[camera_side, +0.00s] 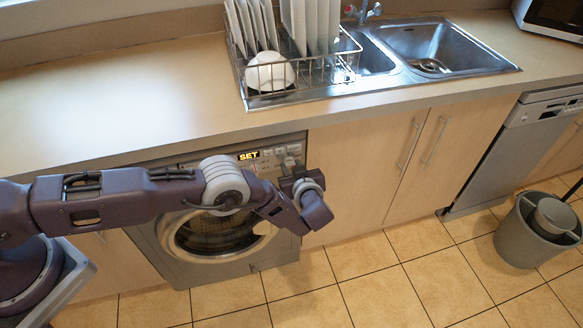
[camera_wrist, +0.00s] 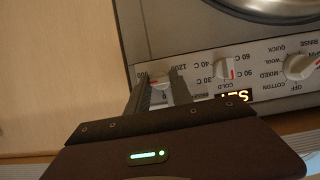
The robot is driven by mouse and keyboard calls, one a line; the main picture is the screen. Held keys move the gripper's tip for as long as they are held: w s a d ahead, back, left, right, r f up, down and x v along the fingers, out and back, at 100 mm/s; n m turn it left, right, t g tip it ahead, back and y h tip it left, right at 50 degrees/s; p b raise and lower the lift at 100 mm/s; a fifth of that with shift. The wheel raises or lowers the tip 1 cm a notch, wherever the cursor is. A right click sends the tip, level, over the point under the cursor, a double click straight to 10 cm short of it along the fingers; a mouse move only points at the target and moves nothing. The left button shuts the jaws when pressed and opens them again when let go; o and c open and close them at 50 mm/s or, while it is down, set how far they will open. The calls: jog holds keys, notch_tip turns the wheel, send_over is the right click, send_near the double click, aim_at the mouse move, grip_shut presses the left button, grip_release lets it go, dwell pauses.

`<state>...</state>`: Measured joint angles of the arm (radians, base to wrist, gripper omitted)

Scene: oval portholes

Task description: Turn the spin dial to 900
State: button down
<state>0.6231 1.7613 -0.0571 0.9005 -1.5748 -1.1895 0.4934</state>
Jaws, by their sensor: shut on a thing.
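The spin dial (camera_wrist: 160,81) is a small white knob with a reddish mark on the washing machine's panel. In the wrist view it sits between the two fingers of my gripper (camera_wrist: 159,77), which is shut on it. The label 1200 is readable beside it; another label at its other side is partly covered by a finger, so I cannot tell the dial's exact setting. In the side view the washing machine (camera_side: 285,250) stands under the counter, and my wrist hides the dial. The display (camera_side: 249,156) reads SET.
The counter (camera_side: 130,100) overhangs above the panel. A dish rack (camera_side: 318,72) and sink (camera_side: 440,45) are on top. A grey bin (camera_side: 520,240) stands at right.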

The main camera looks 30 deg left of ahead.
jog(key=shift+m+y, duration=0.3)
dwell(0.5)
jog(key=c, duration=1.1)
grip_release()
jog(key=v, duration=0.7)
jog(key=shift+r, duration=0.1)
jog(key=shift+r, duration=0.1)
